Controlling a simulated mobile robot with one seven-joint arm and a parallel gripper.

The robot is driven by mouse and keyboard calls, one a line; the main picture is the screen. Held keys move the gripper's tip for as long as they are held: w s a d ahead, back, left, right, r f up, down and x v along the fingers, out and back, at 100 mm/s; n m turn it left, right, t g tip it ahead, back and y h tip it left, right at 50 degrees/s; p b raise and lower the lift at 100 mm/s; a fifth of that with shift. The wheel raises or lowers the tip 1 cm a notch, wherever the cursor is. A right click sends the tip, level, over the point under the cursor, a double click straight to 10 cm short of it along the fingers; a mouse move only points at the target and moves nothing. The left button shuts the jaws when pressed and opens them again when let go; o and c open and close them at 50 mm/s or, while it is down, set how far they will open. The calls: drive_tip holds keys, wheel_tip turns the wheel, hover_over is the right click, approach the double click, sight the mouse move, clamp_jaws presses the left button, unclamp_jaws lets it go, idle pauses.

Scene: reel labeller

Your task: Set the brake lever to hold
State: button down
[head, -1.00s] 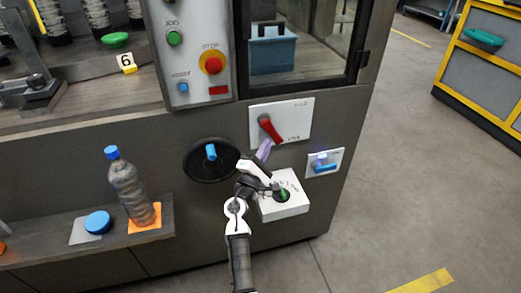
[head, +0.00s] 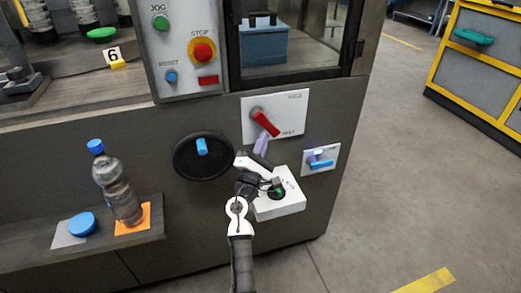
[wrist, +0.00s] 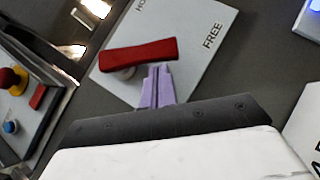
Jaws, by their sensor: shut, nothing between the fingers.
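The brake lever is a red bar (head: 267,124) on a white plate (head: 292,104) on the machine front. It slants down right from its round pivot, towards the lower label, which reads FREE in the wrist view. The upper label is partly cut off there, with "HO" visible. My gripper (head: 262,143) is shut and empty, its lilac fingers just below the lever. In the wrist view the fingertips (wrist: 157,68) meet the lower edge of the red lever (wrist: 140,55). They look touching or nearly so; I cannot tell which.
A black handwheel with a blue knob (head: 202,147) is to the left. A white box with a green-lit switch (head: 279,207) is below, and a small blue-handled switch (head: 321,164) is to the right. A STOP button panel (head: 202,52) is above left. A bottle (head: 117,190) stands on the shelf.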

sight(274, 137)
drive_tip(key=n+b, duration=0.1)
drive_tip(key=b, duration=0.1)
drive_tip(key=d+n+t+y+b, duration=0.1)
drive_tip(key=b, duration=0.1)
drive_tip(key=n+t+y+b, duration=0.1)
drive_tip(key=b, duration=0.1)
drive_tip(key=shift+w+d+f+b, duration=0.25)
drive_tip(key=shift+d+b, duration=0.05)
drive_tip(key=shift+d, duration=0.05)
drive_tip(key=b, duration=0.1)
drive_tip(key=d+n+b, duration=0.1)
drive_tip(key=n+t+y+b, duration=0.1)
drive_tip(key=shift+w+d+r, duration=0.2)
drive_tip(key=shift+w+r, duration=0.05)
drive_tip(key=n+t+y+b, duration=0.1)
drive_tip(key=n+y+b, duration=0.1)
drive_tip(key=n+b, duration=0.1)
drive_tip(key=shift+d+y+b, duration=0.2)
drive_tip(key=shift+y+b, duration=0.2)
drive_tip(key=shift+b, duration=0.4)
drive_tip(key=shift+w+d+r+n+g+y+b, duration=0.15)
drive_tip(key=shift+d+r+n+y+b, duration=0.3)
drive_tip(key=shift+n+y+b, duration=1.6)
drive_tip(key=shift+w+d+r+n+g+y+b, duration=0.15)
drive_tip(key=shift+r+n+y+b, duration=0.4)
drive_tip(key=shift+n+y+b, duration=1.4)
drive_tip(key=shift+w+d+r+n+g+y+b, duration=0.15)
drive_tip(key=shift+d+r+n+y+b, duration=0.3)
drive_tip(key=shift+n+y+b, duration=1.55)
